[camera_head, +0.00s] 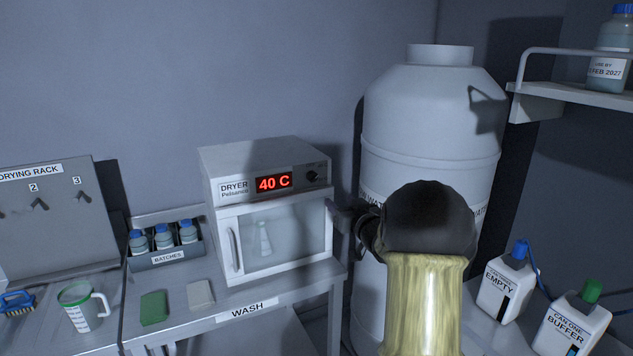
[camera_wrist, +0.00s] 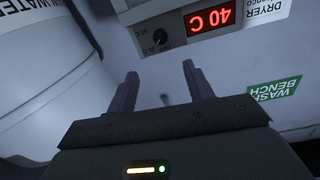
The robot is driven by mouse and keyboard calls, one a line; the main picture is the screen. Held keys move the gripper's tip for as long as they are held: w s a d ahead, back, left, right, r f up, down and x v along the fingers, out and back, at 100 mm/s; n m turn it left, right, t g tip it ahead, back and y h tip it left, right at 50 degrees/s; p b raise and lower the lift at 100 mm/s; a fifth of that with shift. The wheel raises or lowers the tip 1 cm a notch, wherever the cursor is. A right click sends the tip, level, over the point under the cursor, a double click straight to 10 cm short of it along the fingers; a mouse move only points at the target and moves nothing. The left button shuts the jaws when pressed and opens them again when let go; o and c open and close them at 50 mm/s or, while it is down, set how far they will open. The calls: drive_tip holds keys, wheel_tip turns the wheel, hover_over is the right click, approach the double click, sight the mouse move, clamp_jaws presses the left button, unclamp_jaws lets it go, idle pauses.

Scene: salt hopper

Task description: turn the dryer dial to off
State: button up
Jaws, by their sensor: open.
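The dryer (camera_head: 226,172) is a pale box on the bench with a glass-fronted door and a red display (camera_head: 273,183) reading 40 C. Its dial (camera_head: 312,177) is a small black knob at the right of the display. In the head view my arm hides most of the gripper, to the right of the dryer.
A large white tank (camera_head: 430,120) stands right of the dryer, behind my arm. A batches rack (camera_head: 166,259) with blue-capped bottles, a green sponge (camera_head: 154,308) and a jug (camera_head: 82,307) are on the left. White cans (camera_head: 506,290) stand at the right, below a shelf (camera_head: 570,92).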

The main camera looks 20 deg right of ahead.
sight(314, 179)
drive_tip(key=w+p, duration=0.5)
drive_tip(key=w, duration=1.1)
drive_tip(key=shift+w+a+p, duration=0.1)
drive_tip(key=shift+w+p, duration=0.2)
drive_tip(key=shift+w, duration=0.05)
drive_tip(key=c, duration=1)
